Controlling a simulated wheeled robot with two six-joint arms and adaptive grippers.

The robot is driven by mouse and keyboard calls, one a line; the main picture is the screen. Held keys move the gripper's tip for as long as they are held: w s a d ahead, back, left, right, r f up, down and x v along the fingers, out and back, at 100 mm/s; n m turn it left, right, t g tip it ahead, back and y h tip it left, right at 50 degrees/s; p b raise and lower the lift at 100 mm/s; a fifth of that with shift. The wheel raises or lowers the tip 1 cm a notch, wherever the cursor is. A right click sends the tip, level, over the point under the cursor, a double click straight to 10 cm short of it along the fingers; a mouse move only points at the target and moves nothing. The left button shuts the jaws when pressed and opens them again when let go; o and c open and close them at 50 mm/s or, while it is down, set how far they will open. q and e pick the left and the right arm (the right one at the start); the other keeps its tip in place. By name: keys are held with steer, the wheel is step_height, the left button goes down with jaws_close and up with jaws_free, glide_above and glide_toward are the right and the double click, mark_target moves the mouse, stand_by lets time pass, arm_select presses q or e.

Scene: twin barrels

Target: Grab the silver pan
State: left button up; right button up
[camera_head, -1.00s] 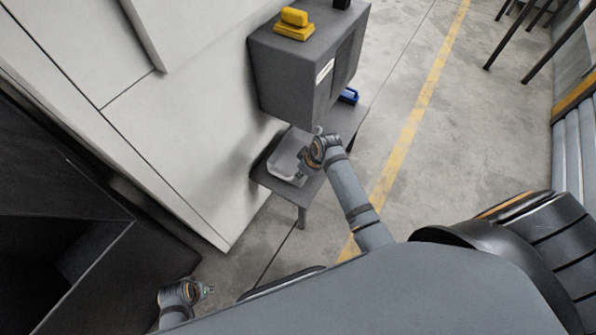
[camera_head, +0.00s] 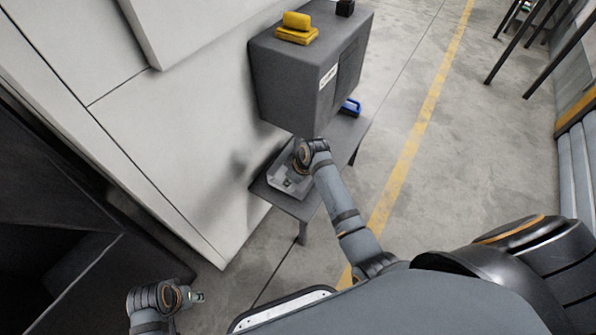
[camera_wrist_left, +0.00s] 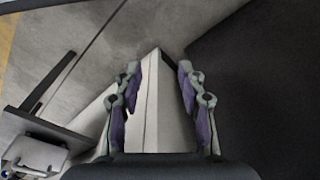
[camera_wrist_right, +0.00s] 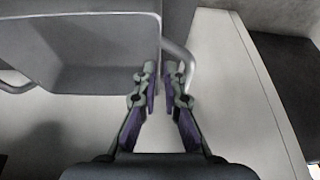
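The silver pan (camera_head: 279,181) sits on the small grey table (camera_head: 297,208) in the head view, partly hidden by my right gripper (camera_head: 292,177). In the right wrist view the pan (camera_wrist_right: 85,60) fills the upper left, with a loop handle (camera_wrist_right: 187,56) on its right side. My right gripper (camera_wrist_right: 163,72) has its fingertips close together at that side, overlapping the pan's edge and handle; a firm hold cannot be made out. My left gripper (camera_head: 200,297) is far from the pan at the lower left. Its fingers (camera_wrist_left: 159,72) are apart and empty in the left wrist view.
A grey box (camera_head: 300,75) stands over the table's back part, with a yellow object (camera_head: 297,30) on top. A blue item (camera_head: 350,107) lies beside the box. A pale wall (camera_head: 150,130) borders the table at left. Open floor (camera_head: 440,170) lies to the right.

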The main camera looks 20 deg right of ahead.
steer(key=x, duration=0.1)
steer(key=b+x, duration=0.1)
steer(key=shift+w+a+f, duration=0.2)
steer(key=shift+w, duration=0.1)
steer(key=shift+w+a+f+b, duration=0.1)
steer(key=shift+w+f+b, duration=0.05)
steer(key=shift+f+b, duration=0.4)
steer(key=shift+w+a+f, duration=0.1)
steer(key=shift+w+f, duration=0.05)
steer(key=shift+f, duration=0.2)
arm_select(q)
steer(key=shift+s+d+r+t, duration=0.15)
steer(key=shift+d+r, duration=0.2)
steer(key=shift+r, duration=0.2)
steer(key=shift+w+d+r+t, duration=0.15)
steer(key=shift+d+r, duration=0.15)
steer(key=shift+r, duration=0.25)
steer(key=shift+s, duration=0.1)
arm_select(e)
jaws_close()
steer(key=shift+r, duration=0.2)
